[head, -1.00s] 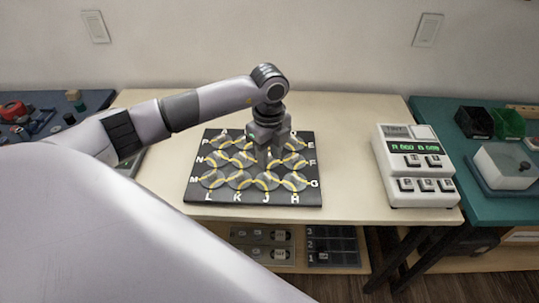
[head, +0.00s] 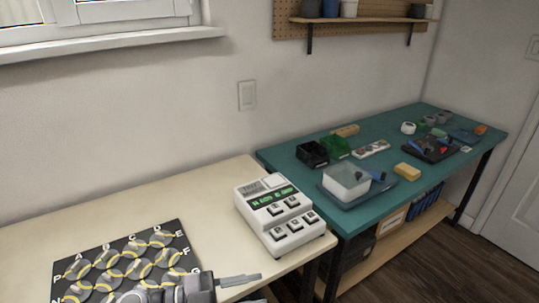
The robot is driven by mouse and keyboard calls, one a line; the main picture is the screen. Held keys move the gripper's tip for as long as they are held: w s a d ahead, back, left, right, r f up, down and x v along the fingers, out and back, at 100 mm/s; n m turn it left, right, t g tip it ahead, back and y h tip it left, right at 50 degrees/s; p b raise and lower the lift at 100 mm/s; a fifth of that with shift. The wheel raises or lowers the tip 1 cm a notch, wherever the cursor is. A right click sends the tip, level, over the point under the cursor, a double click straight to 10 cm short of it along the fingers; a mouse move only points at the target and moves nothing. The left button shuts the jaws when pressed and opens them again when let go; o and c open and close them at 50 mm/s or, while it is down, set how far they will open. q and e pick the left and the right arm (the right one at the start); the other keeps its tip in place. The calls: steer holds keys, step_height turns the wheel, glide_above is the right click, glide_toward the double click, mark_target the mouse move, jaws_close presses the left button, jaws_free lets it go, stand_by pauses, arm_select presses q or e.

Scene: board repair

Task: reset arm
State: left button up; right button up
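My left gripper (head: 240,284) shows at the bottom edge of the head view, at the near right corner of the black board. Its fingers point right. The lower part is cut off by the frame, so I cannot tell whether it is open or shut. I see nothing held in it. The black lettered board (head: 70,263) lies on the cream table with its round grey tiles marked by yellow curves; its near part is cut off. My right gripper is out of view.
A white tester (head: 262,222) with a green display and several keys stands on the cream table (head: 170,200). The teal table (head: 400,155) to the right holds a white box (head: 346,182), black and green bins, a yellow sponge (head: 407,172) and small parts. Bare tabletop lies behind the board.

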arm_select(q)
steer(key=a+f+n+t+y, duration=0.7)
steer(key=a+n+t+y, duration=0.45)
steer(key=n, duration=0.35)
steer(key=s+a+f+n+g+y, duration=0.2)
steer(key=s+f, duration=0.3)
steer(key=f, duration=0.1)
steer(key=s+a+f+n+g+y, duration=0.1)
steer(key=s+a+f+n+g, duration=0.1)
steer(key=s+f, duration=0.4)
steer(key=shift+a+g+y, duration=0.35)
steer(key=shift+a+g, duration=0.15)
steer(key=shift+g, duration=0.25)
steer(key=shift+w, duration=0.15)
